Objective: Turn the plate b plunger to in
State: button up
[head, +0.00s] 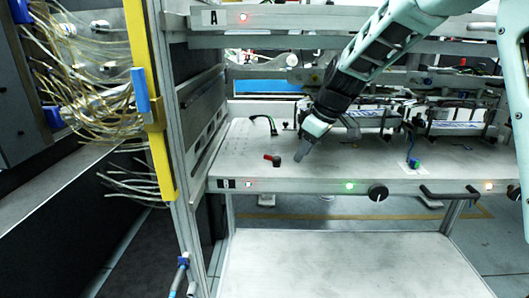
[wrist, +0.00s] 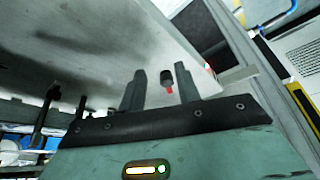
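A small red and black knob (head: 272,159), which looks like the plate b plunger, stands on the top of the grey shelf plate (head: 330,168) marked B, near its left front. My gripper (head: 301,153) is just to the right of the knob and points down toward the plate. In the wrist view my gripper (wrist: 160,82) has its two dark fingers apart with nothing held. The knob (wrist: 167,79) shows between the fingertips, beyond them and apart from them, with its black end and red part visible.
A blue and green fitting (head: 413,163) stands to the right. Shelf A (head: 290,17) is above; a yellow post (head: 150,100) is left.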

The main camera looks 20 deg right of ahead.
aim_at(267, 155)
jog(key=w+a, duration=0.6)
jog(key=shift+w, duration=0.3)
jog(key=shift+w+a+f, duration=0.45)
jog(key=shift+w+f, duration=0.05)
jog(key=shift+f, duration=0.3)
jog(key=shift+w+a+f, duration=0.15)
jog(key=shift+w+f, duration=0.05)
jog(key=shift+f, duration=0.4)
grip_shut()
